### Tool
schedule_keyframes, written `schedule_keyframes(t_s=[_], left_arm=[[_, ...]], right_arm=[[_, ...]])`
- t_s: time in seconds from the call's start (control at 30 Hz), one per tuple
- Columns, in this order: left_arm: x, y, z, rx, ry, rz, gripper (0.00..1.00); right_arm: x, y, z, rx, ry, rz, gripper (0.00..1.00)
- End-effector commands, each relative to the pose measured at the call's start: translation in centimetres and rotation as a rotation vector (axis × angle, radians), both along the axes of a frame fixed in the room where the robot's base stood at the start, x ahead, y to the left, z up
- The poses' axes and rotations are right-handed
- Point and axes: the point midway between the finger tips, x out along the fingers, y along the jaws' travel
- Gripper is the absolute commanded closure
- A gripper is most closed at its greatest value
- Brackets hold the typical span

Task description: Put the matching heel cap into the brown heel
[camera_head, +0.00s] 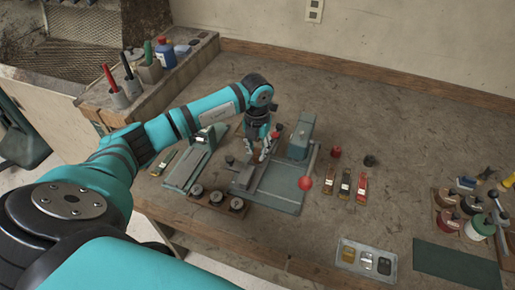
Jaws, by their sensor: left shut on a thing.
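My left gripper (267,150) reaches in from the left and points down over the grey machine base (275,190) in the middle of the bench. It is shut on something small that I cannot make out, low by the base. A grey tray (343,243) at the front right holds a yellow piece (348,254), a pale piece (366,260) and a black piece (384,265), perhaps heel caps. I cannot tell which thing is the brown heel. My right gripper is not in view.
A grey-green fixture (190,165) stands left of the machine, with a wooden holder of several dark round pieces (237,204) in front. A red ball knob (305,184) sticks up at the base's right. A dark green mat (455,264) and several pots lie at the right. The back right bench is clear.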

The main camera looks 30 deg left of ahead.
Motion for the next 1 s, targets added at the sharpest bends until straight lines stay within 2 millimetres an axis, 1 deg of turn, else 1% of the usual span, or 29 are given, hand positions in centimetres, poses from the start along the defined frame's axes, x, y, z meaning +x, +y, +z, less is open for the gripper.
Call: schedule_keyframes(t_s=[0.33, 0.37, 0.5, 0.57, 0.73, 0.77, 0.87, 1.0], left_arm=[[-0.10, -0.05, -0.16, 0.000, 0.004, -0.001, 0.89], [-0.10, -0.04, -0.16, 0.000, 0.004, -0.001, 0.77], [-0.12, -0.04, -0.18, 0.000, 0.004, -0.001, 0.58], [-0.12, -0.04, -0.19, 0.000, 0.004, -0.001, 0.51], [-0.10, -0.04, -0.15, 0.000, 0.004, -0.001, 0.51], [-0.10, -0.04, -0.15, 0.000, 0.003, -0.001, 0.50], [-0.08, -0.04, -0.12, 0.000, 0.003, -0.001, 0.37], [-0.06, -0.04, -0.10, 0.000, 0.002, -0.001, 0.36]], right_arm=[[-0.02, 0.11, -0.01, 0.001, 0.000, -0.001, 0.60], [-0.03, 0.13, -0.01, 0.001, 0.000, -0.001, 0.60], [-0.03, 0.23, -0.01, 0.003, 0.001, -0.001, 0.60], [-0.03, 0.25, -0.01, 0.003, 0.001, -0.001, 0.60], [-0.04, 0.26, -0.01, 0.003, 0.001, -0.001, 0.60], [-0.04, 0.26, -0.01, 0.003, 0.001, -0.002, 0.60], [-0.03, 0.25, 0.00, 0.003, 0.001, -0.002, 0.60], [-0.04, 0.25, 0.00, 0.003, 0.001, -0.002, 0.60]])
